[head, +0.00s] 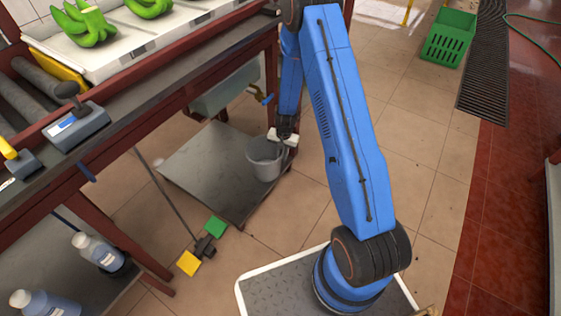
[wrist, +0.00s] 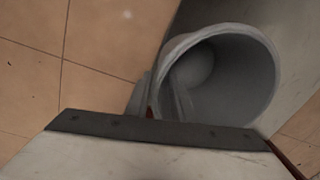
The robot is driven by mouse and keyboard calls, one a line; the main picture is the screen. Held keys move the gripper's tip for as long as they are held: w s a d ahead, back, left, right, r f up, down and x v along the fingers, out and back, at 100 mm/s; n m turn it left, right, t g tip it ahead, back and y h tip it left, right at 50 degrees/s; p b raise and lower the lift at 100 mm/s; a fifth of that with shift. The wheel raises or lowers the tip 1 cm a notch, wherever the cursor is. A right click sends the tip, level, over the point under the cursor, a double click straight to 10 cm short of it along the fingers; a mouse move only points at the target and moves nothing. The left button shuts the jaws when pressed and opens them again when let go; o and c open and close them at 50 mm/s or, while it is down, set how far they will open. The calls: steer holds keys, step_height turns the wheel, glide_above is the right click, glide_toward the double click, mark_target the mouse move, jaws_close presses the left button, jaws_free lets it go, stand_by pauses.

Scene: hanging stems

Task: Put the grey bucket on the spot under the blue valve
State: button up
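The grey bucket (head: 262,160) is upright by the grey metal plate (head: 205,165) under the bench, near its right edge; I cannot tell whether it touches the plate. My gripper (head: 283,142) is at the right side of its rim. In the wrist view the bucket (wrist: 245,80) shows its open, empty-looking mouth, with my gripper's fingers (wrist: 158,95) on either side of its wall, apparently closed on it. The blue valve (head: 267,99) is on a brass pipe under the basin, above and behind the bucket. The exact spot below it is not marked.
A bench leg (head: 272,75) stands close behind the gripper. Bottles (head: 97,250) stand on the lower left shelf.

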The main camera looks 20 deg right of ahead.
step_height(320, 180, up, 7)
steer(key=shift+s+d, duration=0.2)
stand_by(0.4)
steer(key=s+d+r, duration=0.2)
steer(key=s+d, duration=0.5)
steer(key=s, duration=0.2)
steer(key=shift+s, duration=0.35)
stand_by(0.3)
stand_by(0.4)
